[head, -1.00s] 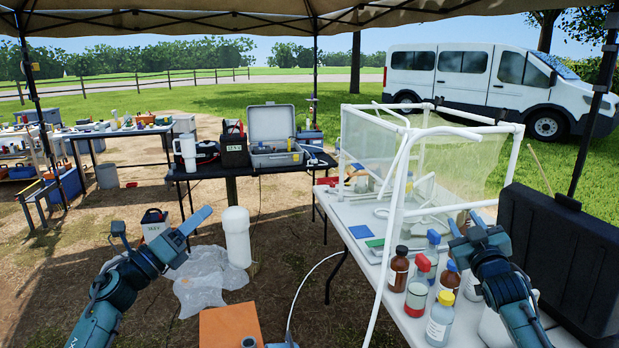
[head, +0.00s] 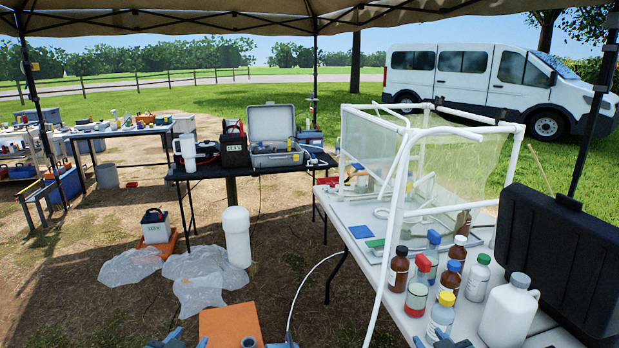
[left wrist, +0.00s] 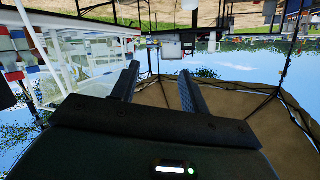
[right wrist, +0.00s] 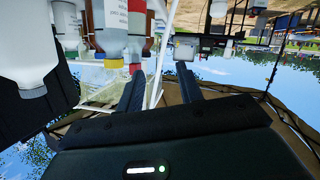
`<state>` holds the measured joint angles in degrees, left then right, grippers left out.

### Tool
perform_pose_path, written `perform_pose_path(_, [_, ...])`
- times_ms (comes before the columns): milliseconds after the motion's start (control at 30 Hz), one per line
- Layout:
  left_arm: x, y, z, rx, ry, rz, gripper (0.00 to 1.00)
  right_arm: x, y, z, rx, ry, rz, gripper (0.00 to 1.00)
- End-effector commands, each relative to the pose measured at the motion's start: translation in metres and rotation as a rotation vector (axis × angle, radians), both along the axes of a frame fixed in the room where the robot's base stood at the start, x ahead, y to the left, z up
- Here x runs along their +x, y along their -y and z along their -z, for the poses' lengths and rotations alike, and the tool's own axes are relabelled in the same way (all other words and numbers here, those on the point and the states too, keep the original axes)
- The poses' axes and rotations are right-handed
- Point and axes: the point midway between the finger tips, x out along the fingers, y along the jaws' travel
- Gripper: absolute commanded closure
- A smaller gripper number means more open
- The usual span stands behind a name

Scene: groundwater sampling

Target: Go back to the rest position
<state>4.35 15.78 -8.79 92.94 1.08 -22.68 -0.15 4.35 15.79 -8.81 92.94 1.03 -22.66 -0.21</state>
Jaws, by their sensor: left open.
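My left gripper (head: 175,338) shows only as finger tips at the bottom edge of the head view, left of the orange box. In the left wrist view its two fingers (left wrist: 158,85) stand apart with nothing between them. My right gripper (head: 445,342) is at the bottom edge of the head view, by the near edge of the bottle table. In the right wrist view its fingers (right wrist: 160,85) are apart, with no object held between them. Most of both arms is out of the head view.
Several bottles, a yellow-capped one (head: 441,315) nearest, and a white jug (head: 508,312) crowd the right table (head: 365,262). A white pipe frame (head: 397,215) and black case (head: 562,250) stand there. An orange box (head: 230,325), white cylinder (head: 237,238) and plastic bags (head: 198,275) are on the left.

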Motion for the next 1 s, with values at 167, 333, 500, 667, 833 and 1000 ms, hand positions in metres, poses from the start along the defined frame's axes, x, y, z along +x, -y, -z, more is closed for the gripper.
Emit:
perform_pose_path(167, [-0.112, 0.056, 0.067, -0.085, -0.151, 0.070, 0.55, -0.112, -0.056, 0.067, 0.087, -0.150, -0.070, 0.64])
perform_pose_path(333, [-0.204, 0.092, 0.091, -0.168, -0.264, 0.100, 0.55, -0.204, -0.092, 0.091, 0.170, -0.265, -0.100, 0.64])
perform_pose_path(500, [-0.255, 0.110, 0.094, -0.222, -0.329, 0.105, 0.55, -0.255, -0.110, 0.094, 0.223, -0.329, -0.104, 0.64])
perform_pose_path(667, [-0.268, 0.114, 0.093, -0.236, -0.343, 0.106, 0.55, -0.268, -0.114, 0.093, 0.238, -0.344, -0.105, 0.64])
perform_pose_path(833, [-0.268, 0.114, 0.093, -0.236, -0.343, 0.106, 0.55, -0.268, -0.114, 0.093, 0.238, -0.344, -0.105, 0.64])
perform_pose_path(1000, [-0.268, 0.114, 0.093, -0.236, -0.343, 0.106, 0.55, -0.268, -0.114, 0.093, 0.238, -0.344, -0.105, 0.64])
